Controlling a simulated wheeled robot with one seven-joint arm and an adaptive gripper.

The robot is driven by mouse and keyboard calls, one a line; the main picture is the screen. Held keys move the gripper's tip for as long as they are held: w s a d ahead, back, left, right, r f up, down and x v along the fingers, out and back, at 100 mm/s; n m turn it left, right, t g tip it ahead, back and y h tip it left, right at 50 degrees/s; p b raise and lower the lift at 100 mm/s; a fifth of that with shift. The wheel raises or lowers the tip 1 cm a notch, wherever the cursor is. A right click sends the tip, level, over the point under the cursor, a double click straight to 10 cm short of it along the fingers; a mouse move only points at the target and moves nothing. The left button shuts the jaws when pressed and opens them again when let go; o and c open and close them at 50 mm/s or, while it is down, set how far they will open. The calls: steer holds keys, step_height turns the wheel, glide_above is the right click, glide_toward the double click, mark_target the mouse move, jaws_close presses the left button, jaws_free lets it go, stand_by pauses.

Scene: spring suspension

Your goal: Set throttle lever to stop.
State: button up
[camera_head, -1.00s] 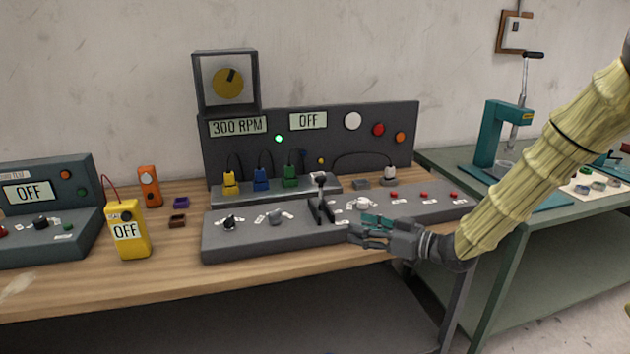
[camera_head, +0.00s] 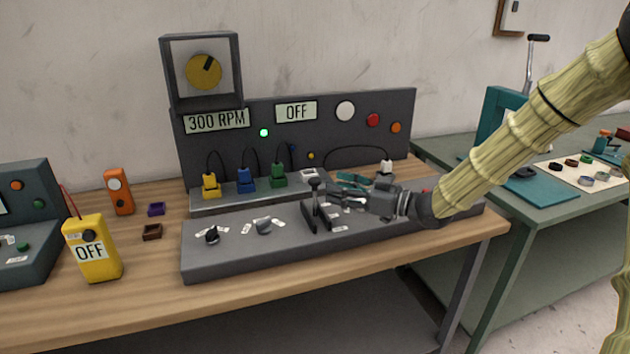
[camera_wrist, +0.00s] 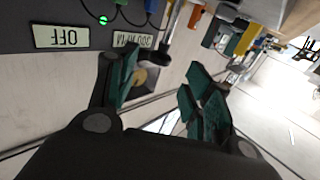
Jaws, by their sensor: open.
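The throttle lever (camera_head: 315,187) is a black upright lever with a dark knob, standing in a slotted black bracket on the sloped grey console (camera_head: 240,250). My gripper (camera_head: 338,189) is just to the right of the lever in the head view, with its fingers pointing left toward it. Whether a finger touches the lever cannot be told. In the wrist view my gripper (camera_wrist: 160,95) shows its two teal fingers spread apart with nothing clearly held between them. A metallic lever-like post (camera_wrist: 172,35) shows beyond the fingers there.
The back panel has displays reading 300 RPM (camera_head: 217,120) and OFF (camera_head: 296,112). Yellow, blue and green plugs (camera_head: 246,180) stand behind the lever. Knobs (camera_head: 212,235) sit left on the console. A yellow OFF meter (camera_head: 92,248) stands on the table at left.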

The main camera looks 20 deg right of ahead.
mark_target(315, 179)
steer(key=shift+x, duration=3.55)
steer(key=shift+c, duration=0.4)
steer(key=shift+f, duration=0.1)
jaws_close()
